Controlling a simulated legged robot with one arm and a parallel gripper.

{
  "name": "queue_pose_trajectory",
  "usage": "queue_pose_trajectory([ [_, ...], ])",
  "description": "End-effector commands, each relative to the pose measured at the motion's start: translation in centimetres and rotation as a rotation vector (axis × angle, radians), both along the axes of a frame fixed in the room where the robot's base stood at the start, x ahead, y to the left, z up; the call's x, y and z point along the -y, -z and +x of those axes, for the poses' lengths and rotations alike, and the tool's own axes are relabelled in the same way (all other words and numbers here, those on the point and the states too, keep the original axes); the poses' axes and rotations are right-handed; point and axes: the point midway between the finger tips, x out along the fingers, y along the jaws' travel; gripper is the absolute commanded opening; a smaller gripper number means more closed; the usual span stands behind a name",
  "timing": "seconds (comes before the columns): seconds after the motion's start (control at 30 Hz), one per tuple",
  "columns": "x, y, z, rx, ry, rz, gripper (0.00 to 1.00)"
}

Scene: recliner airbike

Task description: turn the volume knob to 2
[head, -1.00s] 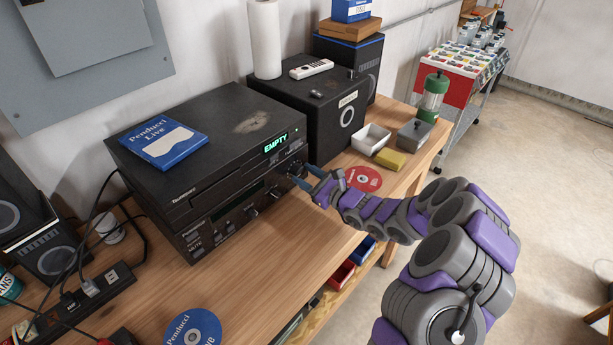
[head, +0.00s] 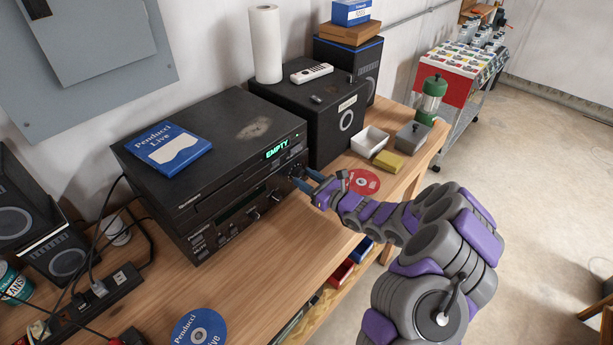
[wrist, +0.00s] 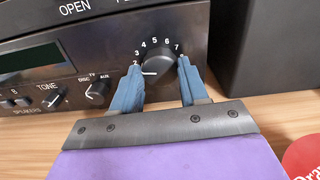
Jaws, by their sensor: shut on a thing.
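The volume knob (wrist: 158,62) is a black dial on the front of the black stereo receiver (head: 236,214). The left finger hides the dial's lower left. My gripper (wrist: 158,72) has its blue fingers on either side of the knob, shut on it. In the head view my gripper (head: 306,182) reaches the receiver's right end, where the knob is mostly hidden.
Left of the knob are a source selector (wrist: 97,87) and a tone knob (wrist: 52,101). A black speaker (head: 335,128) stands right of the receiver. A red disc (head: 363,182), white tray (head: 370,142) and yellow sponge (head: 388,161) lie on the bench to the right.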

Motion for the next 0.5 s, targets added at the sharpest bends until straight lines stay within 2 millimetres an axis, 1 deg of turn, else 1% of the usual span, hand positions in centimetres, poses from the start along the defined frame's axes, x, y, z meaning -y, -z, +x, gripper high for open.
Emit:
queue_pose_trajectory([
  [0.2, 0.06, 0.03, 0.04, 0.001, 0.002, 0.0, 0.13],
  [0.23, 0.05, 0.04, 0.04, 0.001, 0.002, 0.0, 0.47],
  [0.47, 0.03, 0.01, 0.01, 0.002, 0.001, 0.001, 0.69],
  [0.5, 0.03, 0.01, 0.0, 0.002, 0.001, 0.001, 0.69],
])
